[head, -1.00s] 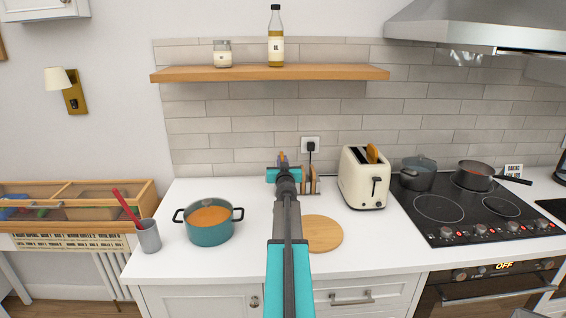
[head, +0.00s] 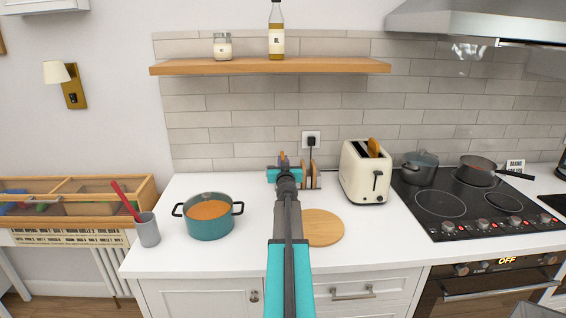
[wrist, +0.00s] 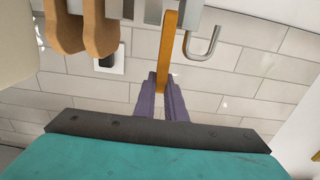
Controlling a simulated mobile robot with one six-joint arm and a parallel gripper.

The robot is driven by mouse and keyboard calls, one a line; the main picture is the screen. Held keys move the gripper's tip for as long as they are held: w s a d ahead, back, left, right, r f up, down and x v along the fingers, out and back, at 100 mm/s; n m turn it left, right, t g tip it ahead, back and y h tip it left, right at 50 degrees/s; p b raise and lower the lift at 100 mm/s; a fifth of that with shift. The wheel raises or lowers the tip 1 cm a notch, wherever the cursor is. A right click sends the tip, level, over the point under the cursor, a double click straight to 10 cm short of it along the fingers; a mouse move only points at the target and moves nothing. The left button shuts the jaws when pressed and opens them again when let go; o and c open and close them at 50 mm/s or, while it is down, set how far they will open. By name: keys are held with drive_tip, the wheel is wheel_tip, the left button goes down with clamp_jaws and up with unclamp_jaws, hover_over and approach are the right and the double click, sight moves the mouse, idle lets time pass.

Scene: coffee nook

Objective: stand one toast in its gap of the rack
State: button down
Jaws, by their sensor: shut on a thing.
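My gripper (wrist: 168,103) has purple fingers shut on a thin, orange-brown toast (wrist: 168,50), seen edge-on. In the head view my gripper (head: 284,162) is at the left end of the rack, and my arm hides part of the rack. The metal rack (wrist: 200,18) shows at the top of the wrist view, with a bent hook-like end. The toast's far end lies between two of its metal parts; whether it is down in a gap I cannot tell. Two other brown toasts (wrist: 99,30) stand in the rack, also seen in the head view (head: 313,173).
A cream toaster (head: 366,178) with a toast (head: 373,147) in its slot stands right of the rack. A round wooden board (head: 324,228) lies in front. A teal pot (head: 209,224) stands left. A wall socket (head: 311,138) with a black plug is behind the rack.

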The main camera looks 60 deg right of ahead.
drive_tip(key=c, duration=1.7)
unclamp_jaws()
drive_tip(key=shift+c, duration=0.2)
drive_tip(key=v, duration=1.3)
drive_tip(key=shift+s+a+p, duration=0.25)
drive_tip(key=shift+a+p, duration=0.05)
drive_tip(key=shift+p, duration=0.1)
